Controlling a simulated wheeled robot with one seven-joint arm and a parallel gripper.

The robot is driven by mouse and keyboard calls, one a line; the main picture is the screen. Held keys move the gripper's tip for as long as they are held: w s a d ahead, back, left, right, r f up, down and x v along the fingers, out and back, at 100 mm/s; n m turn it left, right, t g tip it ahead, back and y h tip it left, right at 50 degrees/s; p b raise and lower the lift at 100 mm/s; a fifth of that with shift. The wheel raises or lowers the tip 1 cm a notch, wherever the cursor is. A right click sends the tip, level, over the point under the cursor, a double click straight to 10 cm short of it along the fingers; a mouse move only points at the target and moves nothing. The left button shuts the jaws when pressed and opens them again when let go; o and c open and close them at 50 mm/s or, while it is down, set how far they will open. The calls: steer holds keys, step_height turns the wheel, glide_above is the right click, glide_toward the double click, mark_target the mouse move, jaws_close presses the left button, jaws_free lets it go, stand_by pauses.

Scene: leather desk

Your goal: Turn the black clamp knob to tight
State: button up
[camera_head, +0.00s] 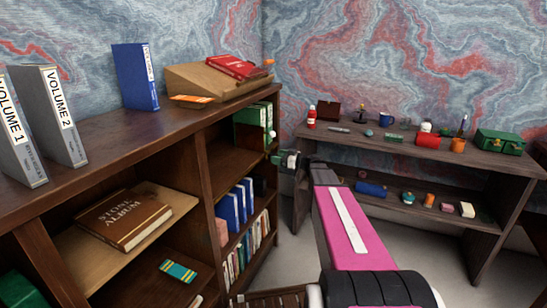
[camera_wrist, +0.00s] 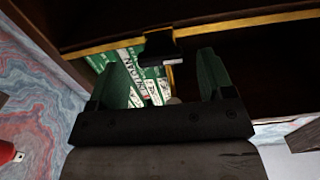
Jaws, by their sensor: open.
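In the wrist view a black clamp (camera_wrist: 159,46) sits on the yellow-edged shelf board, between and just beyond my fingertips. Its black knob cannot be told apart from the clamp body, and its setting is not readable. A small pale rounded thing (camera_wrist: 174,100) shows low between the fingers, partly hidden by the gripper body. My gripper (camera_wrist: 162,62) is open, with its two green fingers apart and nothing seen held. In the head view my gripper (camera_head: 276,159) is at the right end of the brown bookcase, beside its shelves; the clamp is not clear there.
Green-and-white books (camera_wrist: 152,84) stand on the shelf behind the fingers. The brown bookcase (camera_head: 130,128) holds blue binders (camera_head: 230,210) and a brown book (camera_head: 123,217). A dark desk (camera_head: 400,148) with several small items stands at the right. Floor between them is clear.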

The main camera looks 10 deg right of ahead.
steer(key=shift+x, duration=1.35)
steer(key=c, duration=0.9)
